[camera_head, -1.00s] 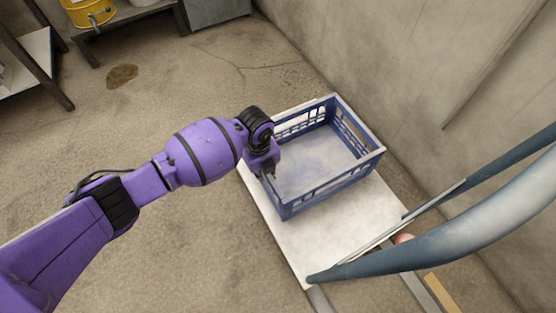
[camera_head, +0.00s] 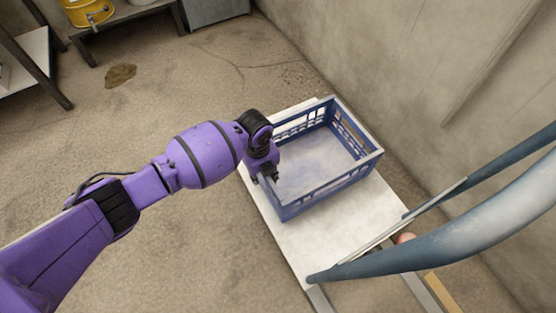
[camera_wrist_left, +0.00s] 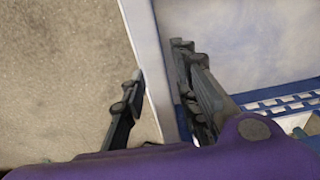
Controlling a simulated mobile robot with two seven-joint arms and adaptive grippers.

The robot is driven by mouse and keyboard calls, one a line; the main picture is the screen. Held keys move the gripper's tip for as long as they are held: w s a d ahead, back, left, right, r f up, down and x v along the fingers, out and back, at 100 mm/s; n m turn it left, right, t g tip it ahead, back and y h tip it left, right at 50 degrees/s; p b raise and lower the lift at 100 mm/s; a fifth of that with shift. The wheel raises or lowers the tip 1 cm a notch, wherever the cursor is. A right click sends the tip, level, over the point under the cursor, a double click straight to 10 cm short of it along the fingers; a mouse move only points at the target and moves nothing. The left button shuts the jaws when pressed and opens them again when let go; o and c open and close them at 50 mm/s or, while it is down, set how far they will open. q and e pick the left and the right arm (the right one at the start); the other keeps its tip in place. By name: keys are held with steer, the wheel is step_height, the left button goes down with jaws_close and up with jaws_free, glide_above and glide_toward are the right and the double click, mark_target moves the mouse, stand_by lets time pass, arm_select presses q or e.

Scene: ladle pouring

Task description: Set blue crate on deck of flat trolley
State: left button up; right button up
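The blue crate (camera_head: 332,181) is an empty, open-topped box with slotted walls. It sits upright on the white deck (camera_head: 330,232) of the flat trolley, towards its far end. My left gripper (camera_head: 267,179) is at the crate's left wall. In the left wrist view the fingers (camera_wrist_left: 155,75) are apart, one outside the crate wall and one inside it. A gap shows between the outer finger and the wall; whether the inner finger touches it I cannot tell. My right gripper is not in view.
The trolley's blue-grey tube handle (camera_head: 450,245) rises at the right. A concrete wall (camera_head: 400,60) runs close behind the trolley. A bench with a yellow container (camera_head: 88,12) stands at the upper left.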

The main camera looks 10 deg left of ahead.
arm_select(q)
step_height(320, 180, up, 11)
steer(key=p, duration=0.4)
steer(key=shift+a, duration=0.1)
steer(key=shift+s+r+p, duration=0.1)
steer(key=shift+r+p, duration=0.2)
steer(key=shift+r, duration=0.25)
